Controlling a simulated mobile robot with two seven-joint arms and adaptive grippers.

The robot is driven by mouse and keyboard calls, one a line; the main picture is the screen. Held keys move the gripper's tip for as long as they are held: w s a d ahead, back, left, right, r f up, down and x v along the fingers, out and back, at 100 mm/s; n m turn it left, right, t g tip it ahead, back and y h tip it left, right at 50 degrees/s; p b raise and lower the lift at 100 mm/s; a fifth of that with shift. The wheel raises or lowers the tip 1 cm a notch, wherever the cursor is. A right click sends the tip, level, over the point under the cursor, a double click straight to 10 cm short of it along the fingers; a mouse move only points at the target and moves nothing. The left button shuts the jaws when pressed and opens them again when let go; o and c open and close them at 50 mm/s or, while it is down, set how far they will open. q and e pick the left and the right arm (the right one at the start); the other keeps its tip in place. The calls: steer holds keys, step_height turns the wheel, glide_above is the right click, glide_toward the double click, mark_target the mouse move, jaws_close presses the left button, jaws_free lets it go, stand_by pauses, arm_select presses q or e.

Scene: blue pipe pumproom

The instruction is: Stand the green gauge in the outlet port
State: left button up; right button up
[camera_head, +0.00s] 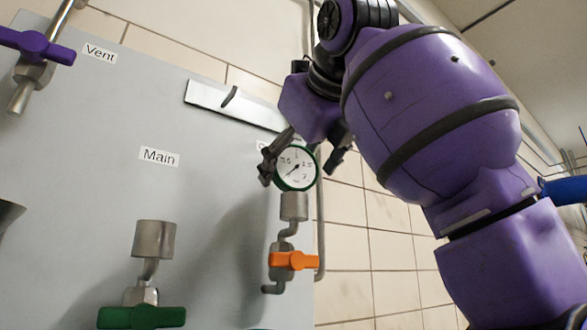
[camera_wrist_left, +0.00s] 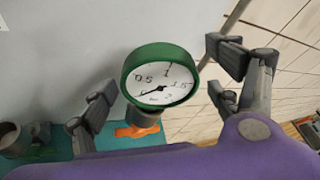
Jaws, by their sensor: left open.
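The green gauge (camera_head: 296,168), round with a white dial, stands upright at the top of the metal port (camera_head: 294,206) above the orange valve handle (camera_head: 293,260). Its rim meets the port's top in the head view; its stem is hidden. It also shows in the left wrist view (camera_wrist_left: 160,78), with the orange handle (camera_wrist_left: 136,131) below it. My left gripper (camera_head: 303,163) is open, with one finger on each side of the gauge. In the left wrist view, gaps show between the fingers and the gauge's rim. My right gripper is not in view.
The grey panel (camera_head: 90,200) carries a Main port (camera_head: 154,239) with a green handle (camera_head: 141,317) and a Vent valve with a purple handle (camera_head: 38,46). A vertical pipe (camera_head: 321,230) runs right of the port.

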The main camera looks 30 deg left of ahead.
arm_select(q)
steer(key=v, duration=1)
steer(key=shift+s+d, duration=0.25)
steer(key=shift+d, duration=0.05)
steer(key=shift+r, duration=0.15)
